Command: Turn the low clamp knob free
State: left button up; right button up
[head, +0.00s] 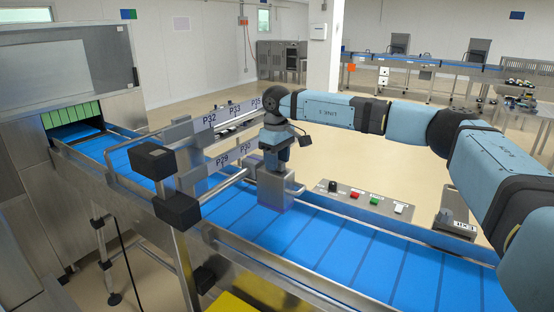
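Two black block-shaped knobs sit by the near guide rail at the left of the head view. The upper one (151,160) stands above and the lower one (177,210) is nearer to me; the lower one looks like the low clamp knob, though I cannot be sure. My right gripper (277,166) points down over the belt, to the right of both knobs and apart from them. Its fingertips are hard to make out against a grey metal block (279,190) below it, so I cannot tell its opening or whether it touches the block. My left gripper is out of view.
The blue conveyor belt (350,251) runs from the steel sealer (72,68) to the lower right between metal rails. Numbered plates (209,120) stand along the guides. A button panel (370,200) lies beyond the belt. A yellow thing (238,303) shows at the bottom edge.

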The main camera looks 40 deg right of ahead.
jog(key=shift+r, duration=0.55)
notch_tip(320, 180, up, 6)
jog(key=p, duration=0.2)
jog(key=shift+p, duration=0.35)
notch_tip(320, 180, up, 7)
jog(key=p, duration=0.6)
jog(key=shift+f, duration=0.15)
